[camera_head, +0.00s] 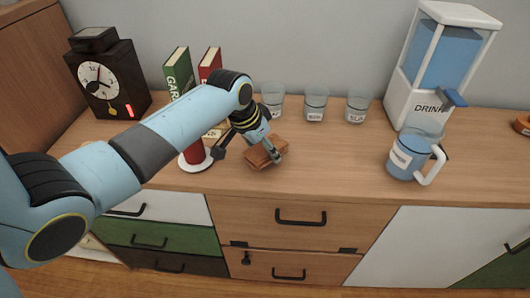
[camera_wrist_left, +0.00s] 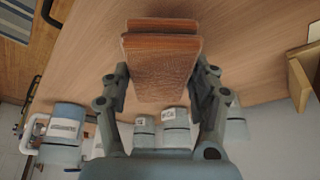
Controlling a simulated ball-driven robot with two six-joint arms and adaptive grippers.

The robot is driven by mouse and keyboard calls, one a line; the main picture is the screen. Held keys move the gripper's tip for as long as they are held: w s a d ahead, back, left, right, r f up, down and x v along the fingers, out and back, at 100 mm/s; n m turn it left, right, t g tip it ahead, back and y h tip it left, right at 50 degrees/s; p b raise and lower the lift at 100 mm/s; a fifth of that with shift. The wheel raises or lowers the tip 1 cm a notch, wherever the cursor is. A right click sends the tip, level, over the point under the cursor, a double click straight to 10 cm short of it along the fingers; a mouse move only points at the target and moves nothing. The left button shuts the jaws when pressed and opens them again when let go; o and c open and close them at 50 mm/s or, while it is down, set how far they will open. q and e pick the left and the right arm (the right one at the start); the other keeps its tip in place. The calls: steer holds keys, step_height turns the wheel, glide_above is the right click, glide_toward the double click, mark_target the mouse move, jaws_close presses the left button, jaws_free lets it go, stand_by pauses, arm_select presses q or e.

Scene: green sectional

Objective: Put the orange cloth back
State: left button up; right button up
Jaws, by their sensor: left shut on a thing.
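The orange cloth (camera_head: 264,152) is a folded, brownish-orange pad above the front part of the wooden sideboard top. My left gripper (camera_head: 256,146) is shut on it. In the left wrist view the cloth (camera_wrist_left: 161,65) sits between the two fingers of my left gripper (camera_wrist_left: 160,85), with its layers showing at the far edge. I cannot tell whether the cloth touches the sideboard top (camera_head: 335,158). My right gripper is not in view.
A red cylinder on a white base (camera_head: 196,164) stands close left of the gripper. Several glasses (camera_head: 316,104) stand behind. A drink dispenser (camera_head: 440,65) and blue pitcher (camera_head: 412,156) are at right. A clock (camera_head: 104,80) and books (camera_head: 178,74) are at left. The front middle is clear.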

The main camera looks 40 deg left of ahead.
arm_select(q)
steer(key=shift+f, duration=1.2)
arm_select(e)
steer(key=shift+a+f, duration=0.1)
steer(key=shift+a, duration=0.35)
arm_select(q)
steer(key=shift+f, duration=0.1)
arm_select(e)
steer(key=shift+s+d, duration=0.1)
arm_select(q)
steer(key=o, duration=1.2)
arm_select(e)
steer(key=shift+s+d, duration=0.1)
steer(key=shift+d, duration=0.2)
